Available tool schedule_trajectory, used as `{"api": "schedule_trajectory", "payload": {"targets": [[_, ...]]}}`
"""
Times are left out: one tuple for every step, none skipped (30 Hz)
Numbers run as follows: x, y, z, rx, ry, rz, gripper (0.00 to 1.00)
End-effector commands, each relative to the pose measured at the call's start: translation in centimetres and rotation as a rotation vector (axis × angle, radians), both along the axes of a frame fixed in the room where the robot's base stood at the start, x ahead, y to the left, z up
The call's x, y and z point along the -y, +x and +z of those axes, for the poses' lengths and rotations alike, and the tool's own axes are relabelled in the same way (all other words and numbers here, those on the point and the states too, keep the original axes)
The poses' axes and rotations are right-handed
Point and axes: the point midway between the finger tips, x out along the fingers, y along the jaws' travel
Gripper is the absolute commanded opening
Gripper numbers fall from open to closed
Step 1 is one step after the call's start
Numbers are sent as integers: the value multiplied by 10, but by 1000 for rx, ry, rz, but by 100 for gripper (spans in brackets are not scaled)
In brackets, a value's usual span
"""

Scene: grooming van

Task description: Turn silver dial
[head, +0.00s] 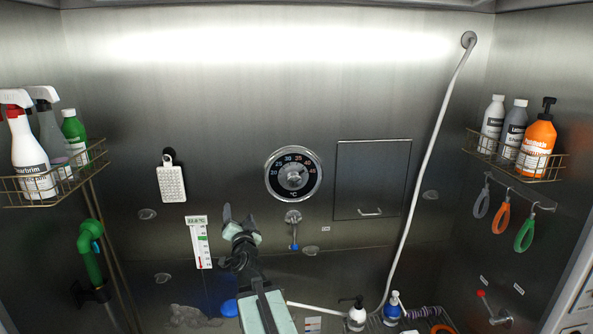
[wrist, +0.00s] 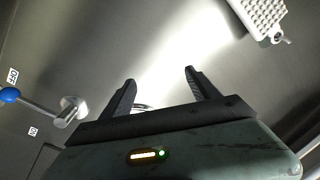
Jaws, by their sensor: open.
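The silver dial (head: 293,173) is a round gauge on the back wall in the head view, with a silver rim, a black numbered face marked °C and a silver knob at its centre. My gripper (head: 238,213) is below and left of the dial, apart from it in the picture. In the wrist view my gripper (wrist: 160,88) has its two dark fingers spread, with nothing held. A thin curved bright edge shows behind the gripper body there; I cannot tell what it is. The dial's face is not visible in the wrist view.
A blue-tipped lever (head: 294,232) is just below the dial; it also shows in the wrist view (wrist: 40,105). A white bristled pad (head: 171,183) hangs at left, above a thermometer strip (head: 199,243). A hatch (head: 372,180) and a white hose (head: 428,150) are at right.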

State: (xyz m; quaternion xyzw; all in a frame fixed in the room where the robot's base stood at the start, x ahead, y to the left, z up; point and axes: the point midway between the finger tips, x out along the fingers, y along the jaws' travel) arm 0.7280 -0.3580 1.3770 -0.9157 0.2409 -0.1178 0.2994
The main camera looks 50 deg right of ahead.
Motion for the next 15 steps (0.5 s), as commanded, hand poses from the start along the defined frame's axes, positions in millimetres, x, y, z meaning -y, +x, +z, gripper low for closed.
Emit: {"api": "schedule_trajectory", "payload": {"targets": [[37, -24, 26, 76, 7, -109, 70], [55, -38, 35, 117, 8, -168, 70], [76, -56, 45, 163, 11, -240, 70], [88, -68, 51, 193, 12, -287, 70], [99, -79, 56, 219, 15, -328, 70], [110, -91, 60, 244, 16, -371, 70], [116, -98, 62, 260, 18, -396, 70], [121, -104, 64, 270, 18, -417, 70], [125, -109, 65, 281, 19, -434, 70], [127, -112, 65, 285, 19, -443, 70], [127, -113, 65, 289, 20, -448, 70], [128, -114, 65, 289, 20, -449, 70], [128, -113, 65, 289, 20, -449, 70], [128, -113, 65, 289, 20, -448, 70], [130, -111, 66, 288, 19, -448, 70]]}}
